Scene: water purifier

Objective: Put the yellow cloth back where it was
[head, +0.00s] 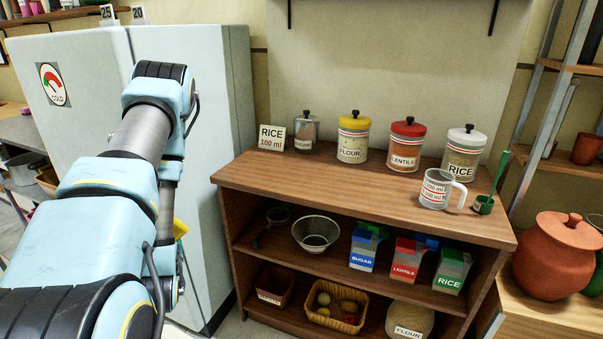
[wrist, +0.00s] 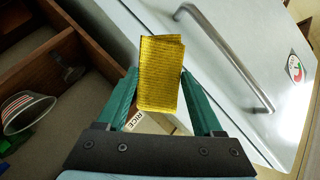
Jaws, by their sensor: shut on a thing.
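The yellow cloth (wrist: 160,75) is a folded, ribbed piece in the wrist view. My gripper (wrist: 158,95) is shut on it, with a green finger on each side. The cloth is held up in front of the fridge and the shelf. In the head view only a small bit of the yellow cloth (head: 180,228) shows beside my arm. My arm hides the gripper in that view.
A pale fridge (head: 228,130) with a long handle (wrist: 225,55) stands close to my arm. To its right is a wooden shelf unit (head: 330,195) with jars, a measuring cup (head: 435,190) and a metal bowl (head: 315,233). A clay pot (head: 553,258) stands at far right.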

